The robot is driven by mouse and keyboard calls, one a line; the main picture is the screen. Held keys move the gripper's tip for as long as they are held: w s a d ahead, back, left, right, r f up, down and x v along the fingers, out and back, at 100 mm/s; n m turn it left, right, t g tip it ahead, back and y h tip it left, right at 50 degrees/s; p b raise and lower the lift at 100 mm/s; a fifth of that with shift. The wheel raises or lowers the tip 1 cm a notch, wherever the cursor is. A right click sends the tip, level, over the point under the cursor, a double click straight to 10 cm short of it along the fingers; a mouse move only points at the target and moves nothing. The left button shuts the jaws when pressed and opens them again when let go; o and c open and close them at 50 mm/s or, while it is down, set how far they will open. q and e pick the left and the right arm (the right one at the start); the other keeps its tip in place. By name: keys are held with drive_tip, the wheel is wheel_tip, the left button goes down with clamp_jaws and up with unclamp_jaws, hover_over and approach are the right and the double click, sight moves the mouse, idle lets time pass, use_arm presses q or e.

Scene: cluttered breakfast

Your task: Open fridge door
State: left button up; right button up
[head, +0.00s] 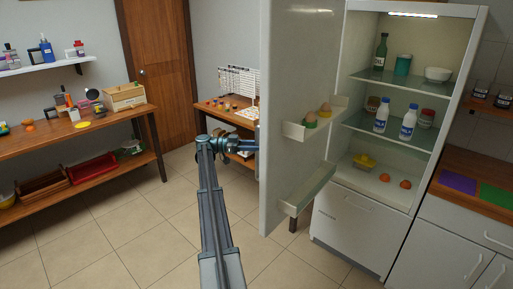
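The white fridge (398,130) stands at the right with its inside lit and in view. Its door (283,90) stands wide open, swung out to the left, with its inner face and two shelves toward me. My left arm comes up from the bottom, and its gripper (247,148) is at the door's outer side near its free edge. The fingertips and any handle are hidden at the door's edge, so I cannot tell whether they touch or grip it. My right gripper is not in view.
Fridge shelves hold a green bottle (381,51), two milk bottles (408,124) and other food. Egg-like items (310,120) sit in the door shelf. A counter (477,180) adjoins at the right. A cluttered wooden table (95,128) stands left. The tiled floor (110,225) between is clear.

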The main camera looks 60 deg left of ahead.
use_arm(q)
drive_tip(key=shift+o, duration=0.7)
drive_tip(key=shift+s, duration=0.15)
drive_tip(key=v, duration=1.3)
drive_tip(key=shift+s+a, duration=0.25)
drive_tip(key=shift+s, duration=0.05)
drive_tip(key=shift+c, duration=0.3)
